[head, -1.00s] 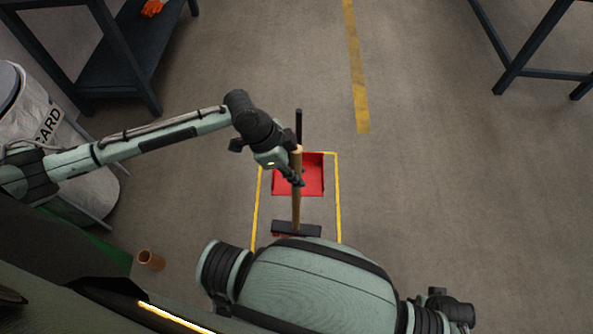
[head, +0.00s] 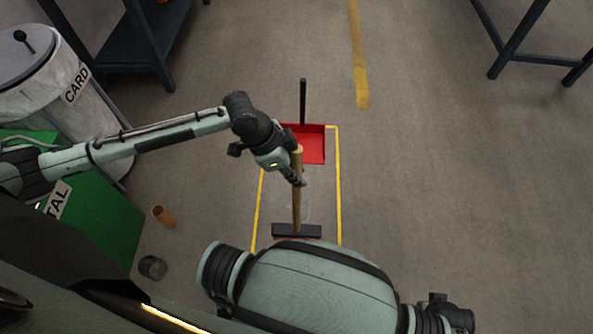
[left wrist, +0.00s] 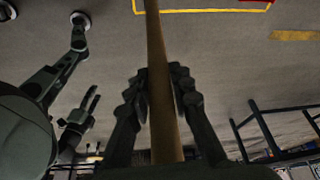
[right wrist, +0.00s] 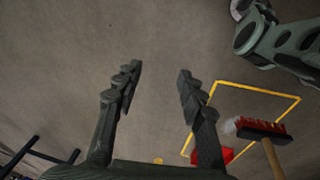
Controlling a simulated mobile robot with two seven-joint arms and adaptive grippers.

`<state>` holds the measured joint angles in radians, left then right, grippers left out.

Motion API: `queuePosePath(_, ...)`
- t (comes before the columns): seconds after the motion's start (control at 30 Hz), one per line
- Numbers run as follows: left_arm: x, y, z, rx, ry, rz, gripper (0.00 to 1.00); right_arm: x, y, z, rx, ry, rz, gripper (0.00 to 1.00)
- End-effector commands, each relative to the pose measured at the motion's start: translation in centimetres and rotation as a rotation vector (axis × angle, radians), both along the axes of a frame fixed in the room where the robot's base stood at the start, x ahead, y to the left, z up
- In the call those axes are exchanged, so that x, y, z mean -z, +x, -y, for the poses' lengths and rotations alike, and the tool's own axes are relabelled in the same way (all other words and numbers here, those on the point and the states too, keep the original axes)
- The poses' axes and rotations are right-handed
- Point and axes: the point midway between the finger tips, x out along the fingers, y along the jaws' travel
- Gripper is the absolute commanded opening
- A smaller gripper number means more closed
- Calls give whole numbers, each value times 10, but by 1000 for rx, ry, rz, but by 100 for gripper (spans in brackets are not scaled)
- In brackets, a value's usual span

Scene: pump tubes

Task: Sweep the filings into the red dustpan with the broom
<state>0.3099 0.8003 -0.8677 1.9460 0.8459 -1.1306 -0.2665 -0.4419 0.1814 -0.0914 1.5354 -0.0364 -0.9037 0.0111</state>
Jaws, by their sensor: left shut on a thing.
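My left gripper (head: 297,180) is shut on the wooden handle of the broom (head: 297,231). The handle passes between the fingers in the left wrist view (left wrist: 160,80). The broom's dark head with red bristles is low, at the near end of the yellow outline; floor contact is unclear. The red dustpan (head: 313,147) lies at the outline's far end, its black handle pointing away, apart from the broom. A faint pale patch beside the bristles (right wrist: 229,126) may be the filings; single grains cannot be made out. My right gripper (right wrist: 160,75) is open and empty over bare floor.
A green bin (head: 110,228) and a grey bin marked CARD (head: 95,115) stand at the left. A brown cup-like piece (head: 163,216) and a dark one (head: 153,267) lie on the floor nearby. Dark benches stand at the back.

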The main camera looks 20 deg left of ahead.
Motion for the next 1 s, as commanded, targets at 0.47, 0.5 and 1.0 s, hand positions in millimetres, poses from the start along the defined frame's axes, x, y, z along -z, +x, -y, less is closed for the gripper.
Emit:
queuePosePath(0.47, 41, 1, 0, -1, -1, 4, 0, -42, 32, -10, 24, 17, 50, 40)
queuePosePath(0.5, 42, 1, 0, -1, -1, 4, 0, -49, 34, -11, 28, 19, 55, 40)
queuePosePath(1.0, 48, 1, 0, -1, -1, 3, 0, -80, 43, -12, 40, 23, 71, 40)
